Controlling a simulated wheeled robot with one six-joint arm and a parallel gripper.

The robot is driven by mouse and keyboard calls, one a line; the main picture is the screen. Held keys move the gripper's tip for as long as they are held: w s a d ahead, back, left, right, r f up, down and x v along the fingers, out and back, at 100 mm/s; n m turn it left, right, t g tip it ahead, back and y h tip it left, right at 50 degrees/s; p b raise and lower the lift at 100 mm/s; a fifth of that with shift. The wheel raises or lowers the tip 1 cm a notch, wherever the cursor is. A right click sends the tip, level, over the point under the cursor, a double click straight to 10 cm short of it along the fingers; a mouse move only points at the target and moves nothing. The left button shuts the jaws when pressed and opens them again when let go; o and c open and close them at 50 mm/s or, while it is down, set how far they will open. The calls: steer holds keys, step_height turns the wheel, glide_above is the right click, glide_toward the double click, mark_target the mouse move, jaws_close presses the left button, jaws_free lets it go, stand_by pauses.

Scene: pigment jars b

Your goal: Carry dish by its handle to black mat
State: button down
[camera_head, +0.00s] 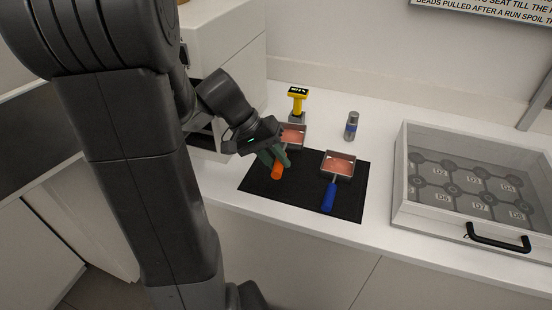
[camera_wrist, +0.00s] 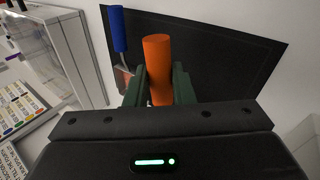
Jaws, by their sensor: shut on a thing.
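My gripper (camera_head: 272,157) is shut on the orange handle, which also shows between the green fingers in the wrist view (camera_wrist: 157,70). I cannot tell whether this dish touches the mat. A second, similar dish (camera_head: 338,164) with a blue handle (camera_head: 329,197) rests on the right part of the mat. In the wrist view the blue handle (camera_wrist: 118,30) is left of the orange one, and the held dish is hidden.
A small grey and blue jar (camera_head: 352,126) stands behind the mat. At the right is a clear-topped case (camera_head: 468,185) with labelled round places and a black handle (camera_head: 498,240).

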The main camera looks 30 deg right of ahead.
steer(key=shift+f+b, duration=2.45)
steer(key=shift+f, duration=0.85)
steer(key=c, duration=1.2)
jaws_free()
steer(key=shift+o, duration=0.2)
steer(key=shift+r, duration=0.1)
steer(key=shift+r+p, duration=2)
steer(key=shift+r, duration=0.95)
